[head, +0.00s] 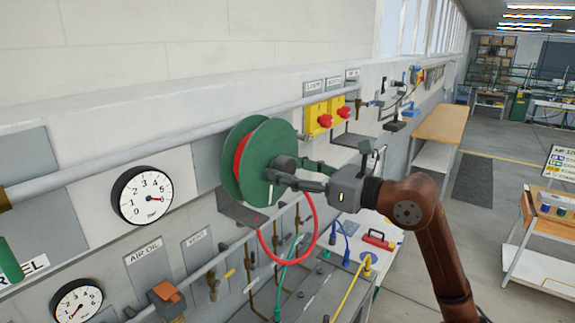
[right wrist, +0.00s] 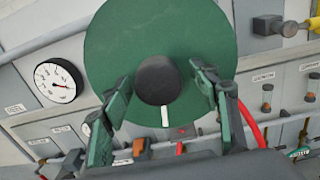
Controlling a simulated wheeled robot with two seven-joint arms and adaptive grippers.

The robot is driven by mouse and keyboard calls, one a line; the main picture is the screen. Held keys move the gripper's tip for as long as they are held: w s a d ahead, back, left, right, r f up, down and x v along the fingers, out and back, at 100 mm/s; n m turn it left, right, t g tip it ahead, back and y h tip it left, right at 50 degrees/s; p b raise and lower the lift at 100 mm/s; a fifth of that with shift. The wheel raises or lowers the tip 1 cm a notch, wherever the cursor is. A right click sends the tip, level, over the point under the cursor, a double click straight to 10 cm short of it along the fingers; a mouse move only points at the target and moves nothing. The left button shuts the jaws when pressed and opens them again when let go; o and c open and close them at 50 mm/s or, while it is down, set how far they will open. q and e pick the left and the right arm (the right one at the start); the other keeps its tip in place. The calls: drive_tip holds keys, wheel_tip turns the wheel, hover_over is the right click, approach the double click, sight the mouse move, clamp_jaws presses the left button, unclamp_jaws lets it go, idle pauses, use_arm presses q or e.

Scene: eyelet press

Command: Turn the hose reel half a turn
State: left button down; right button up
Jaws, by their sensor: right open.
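The hose reel (head: 262,150) is a green two-flanged drum with red hose wound on it, mounted on the wall panel in the head view. Its green face (right wrist: 150,45) fills the upper middle of the right wrist view, with a dark round hub (right wrist: 158,80) at its centre. A white mark (right wrist: 167,115) points down, slightly right, below the hub. My right gripper (head: 285,170) is at the reel's face. Its open fingers (right wrist: 160,105) stand on either side of the hub, with a gap visible on both sides. My left gripper is not in view.
A red hose loop (head: 312,240) hangs below the reel. A pressure gauge (head: 142,195) is left of it, and yellow boxes with red knobs (head: 325,117) are to the right. A pipe (head: 100,167) runs along the wall.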

drive_tip(key=shift+c, duration=0.2)
clamp_jaws()
idle(0.6)
